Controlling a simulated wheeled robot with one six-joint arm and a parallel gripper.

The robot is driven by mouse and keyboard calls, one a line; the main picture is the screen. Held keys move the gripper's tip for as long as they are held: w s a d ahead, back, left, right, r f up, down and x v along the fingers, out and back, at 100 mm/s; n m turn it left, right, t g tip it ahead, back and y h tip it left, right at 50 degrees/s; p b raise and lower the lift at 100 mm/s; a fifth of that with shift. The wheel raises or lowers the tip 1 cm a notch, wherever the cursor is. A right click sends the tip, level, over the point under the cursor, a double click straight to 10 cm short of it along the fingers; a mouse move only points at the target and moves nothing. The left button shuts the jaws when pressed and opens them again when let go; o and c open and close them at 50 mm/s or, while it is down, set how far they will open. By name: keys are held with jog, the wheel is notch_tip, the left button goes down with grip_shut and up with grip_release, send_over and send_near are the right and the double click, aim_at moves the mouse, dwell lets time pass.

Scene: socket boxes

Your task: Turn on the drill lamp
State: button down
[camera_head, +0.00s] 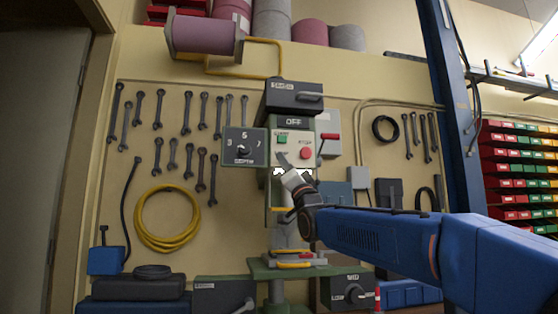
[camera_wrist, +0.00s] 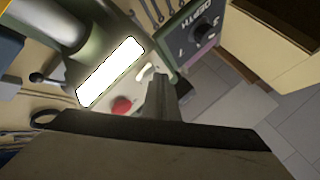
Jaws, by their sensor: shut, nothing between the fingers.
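The drill's front panel (camera_head: 318,143) shows an OFF sign (camera_head: 293,122), a green START button (camera_head: 282,140) and a red STOP button (camera_head: 305,153). The red button also shows in the wrist view (camera_wrist: 121,105). A lamp strip below the panel glows bright white in the head view (camera_head: 306,172) and is a large white rectangle in the wrist view (camera_wrist: 110,72). My gripper (camera_head: 282,159) is shut and empty, its tip at the panel's lower left. In the wrist view its fingers (camera_wrist: 160,82) stand beside a small pale lever (camera_wrist: 147,73); I cannot tell whether they touch.
A DEPTH dial box (camera_head: 244,147) is close on the left of the panel. A dark box (camera_head: 294,97) sits above it, and a grey box with a red lever (camera_head: 330,137) is on the right. The drill table (camera_head: 300,268) is below.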

jog(key=shift+s+d, duration=0.1)
jog(key=shift+s, duration=0.05)
jog(key=shift+s+d, duration=0.3)
jog(key=shift+s, duration=0.25)
jog(key=s, duration=0.1)
jog(key=s+d, duration=0.1)
jog(key=s, duration=0.1)
jog(key=s+d, duration=0.1)
jog(key=shift+s+d, duration=0.1)
jog(key=shift+s, duration=0.15)
dwell(0.3)
jog(key=shift+d+f, duration=0.1)
dwell(0.3)
